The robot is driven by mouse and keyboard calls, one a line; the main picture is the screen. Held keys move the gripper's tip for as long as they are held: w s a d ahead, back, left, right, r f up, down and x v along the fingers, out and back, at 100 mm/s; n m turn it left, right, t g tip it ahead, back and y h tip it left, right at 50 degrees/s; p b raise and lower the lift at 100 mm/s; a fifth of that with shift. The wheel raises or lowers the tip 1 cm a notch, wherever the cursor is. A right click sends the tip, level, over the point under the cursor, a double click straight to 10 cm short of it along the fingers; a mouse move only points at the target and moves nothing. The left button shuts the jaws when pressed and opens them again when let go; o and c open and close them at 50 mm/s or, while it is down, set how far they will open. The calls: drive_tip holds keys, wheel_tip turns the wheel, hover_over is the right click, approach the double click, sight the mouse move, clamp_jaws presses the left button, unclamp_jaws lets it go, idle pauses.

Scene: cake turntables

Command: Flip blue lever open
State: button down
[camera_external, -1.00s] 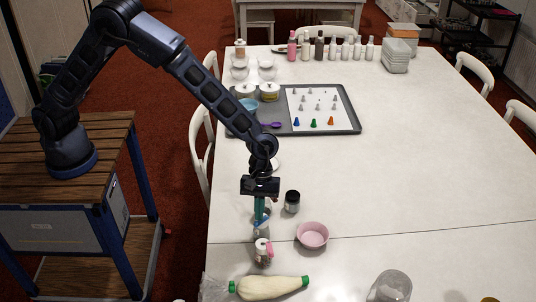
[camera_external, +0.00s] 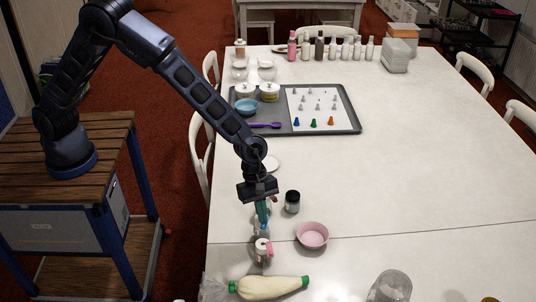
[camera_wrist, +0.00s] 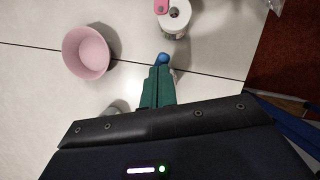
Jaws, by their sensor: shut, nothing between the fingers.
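The blue lever (camera_external: 263,227) shows as a small blue part at the tip of my gripper in the external view. In the wrist view the blue lever (camera_wrist: 162,58) is a rounded blue piece just beyond the green fingertips, and it looks close to or touching them. My gripper (camera_external: 262,221) points down with its green fingers shut and nothing between them; it also shows in the wrist view (camera_wrist: 158,73). The container under the blue lever is mostly hidden by the fingers, so I cannot tell how far the lever is raised.
A jar with a pink lever (camera_external: 263,250) stands just in front. A pink bowl (camera_external: 312,236) and a dark-lidded jar (camera_external: 292,201) are to the right.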

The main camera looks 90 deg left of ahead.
drive_tip(key=shift+w+n, duration=0.1)
drive_tip(key=shift+n, duration=0.4)
drive_tip(key=shift+w, duration=0.1)
drive_tip(key=shift+w+a, duration=0.35)
drive_tip(key=shift+a, duration=0.25)
drive_tip(key=shift+s+a, duration=0.15)
drive_tip(key=shift+a, duration=0.35)
drive_tip(key=a+f+v, duration=0.1)
drive_tip(key=a+v, duration=0.1)
drive_tip(key=v, duration=0.9)
drive_tip(key=shift+a, duration=0.25)
drive_tip(key=shift+s+r, duration=0.1)
drive_tip(key=shift+s, duration=0.05)
